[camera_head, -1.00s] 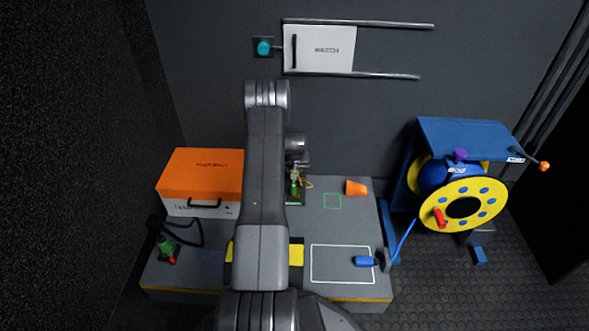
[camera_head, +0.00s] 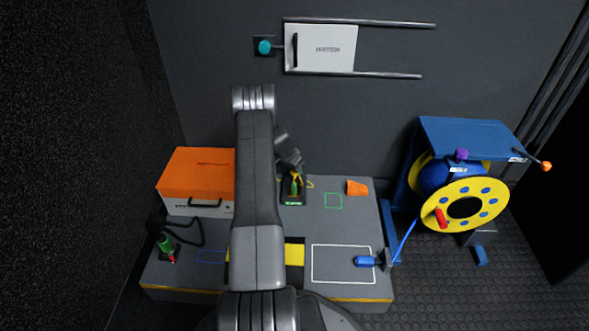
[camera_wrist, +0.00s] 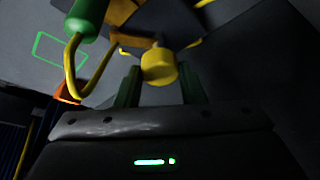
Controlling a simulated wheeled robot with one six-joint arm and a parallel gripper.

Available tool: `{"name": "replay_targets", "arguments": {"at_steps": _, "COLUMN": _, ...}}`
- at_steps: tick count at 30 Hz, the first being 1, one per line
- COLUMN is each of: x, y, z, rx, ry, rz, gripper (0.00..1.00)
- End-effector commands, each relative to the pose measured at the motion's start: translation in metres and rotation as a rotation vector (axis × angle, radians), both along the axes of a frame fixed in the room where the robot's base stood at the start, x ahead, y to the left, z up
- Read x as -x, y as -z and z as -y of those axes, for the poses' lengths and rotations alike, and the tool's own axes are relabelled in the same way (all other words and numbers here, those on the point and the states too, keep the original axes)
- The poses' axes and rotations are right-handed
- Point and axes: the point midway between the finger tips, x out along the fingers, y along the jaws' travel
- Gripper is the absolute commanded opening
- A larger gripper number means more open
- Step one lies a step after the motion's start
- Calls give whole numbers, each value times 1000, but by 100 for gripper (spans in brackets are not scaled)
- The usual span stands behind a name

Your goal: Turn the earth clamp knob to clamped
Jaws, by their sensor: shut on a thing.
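The earth clamp knob (camera_wrist: 159,66) is a small yellow cylinder in the wrist view. It sits between the two dark green fingers of my gripper (camera_wrist: 160,84), which are shut on it. A green handle (camera_wrist: 88,15) with a looped yellow cable (camera_wrist: 78,85) is at the upper left of that view. In the head view my gripper (camera_head: 297,177) is over the clamp's dark base (camera_head: 293,202), behind my arm's elbow. A green part (camera_head: 294,188) stands on the base. The knob is too small there to read its angle.
An orange-lidded case (camera_head: 197,170) stands left of my arm. A yellow cable reel (camera_head: 480,190) stands farther right.

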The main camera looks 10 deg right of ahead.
Motion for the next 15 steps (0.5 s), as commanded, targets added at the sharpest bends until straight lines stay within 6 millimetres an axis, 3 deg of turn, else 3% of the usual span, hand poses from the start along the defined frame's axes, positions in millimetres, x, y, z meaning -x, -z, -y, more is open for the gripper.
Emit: {"name": "replay_targets", "arguments": {"at_steps": 15, "x": -2, "y": 1, "z": -2, "rx": -1, "ry": 381, "rz": -1, "gripper": 13}}
